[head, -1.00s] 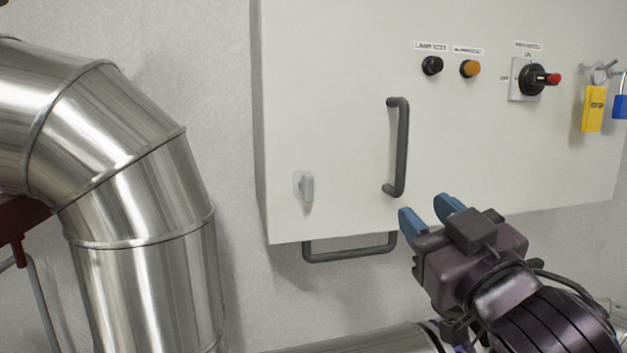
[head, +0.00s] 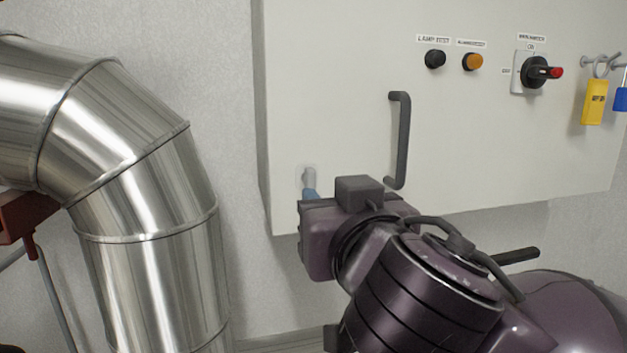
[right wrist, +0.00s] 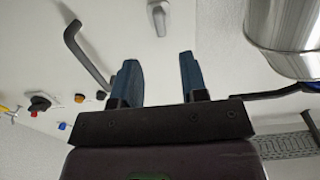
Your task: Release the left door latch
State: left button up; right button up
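The left door latch (head: 309,174) is a small pale grey turn knob on a light plate, low on the left of the white cabinet door. It also shows in the right wrist view (right wrist: 159,17), upper middle, ahead of the gap between my fingers. My right gripper (head: 310,194) is just below the latch in the head view, its blue fingertips mostly hidden by its own body. In the right wrist view the right gripper (right wrist: 158,78) is open and empty, with the latch beyond its tips. My left gripper is in neither view.
The cabinet door (head: 340,60) carries a dark vertical handle (head: 403,140) right of the latch. Black and orange buttons (head: 472,62), a rotary switch (head: 535,73) and a yellow padlock (head: 594,101) are at upper right. A large metal pipe (head: 140,190) stands to the left.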

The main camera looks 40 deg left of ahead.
aim_at(313, 181)
jog(key=p+x, duration=0.1)
jog(key=x, duration=0.7)
jog(key=shift+w+a, duration=0.15)
jog(key=shift+a, duration=0.05)
jog(key=shift+c, duration=0.3)
grip_shut()
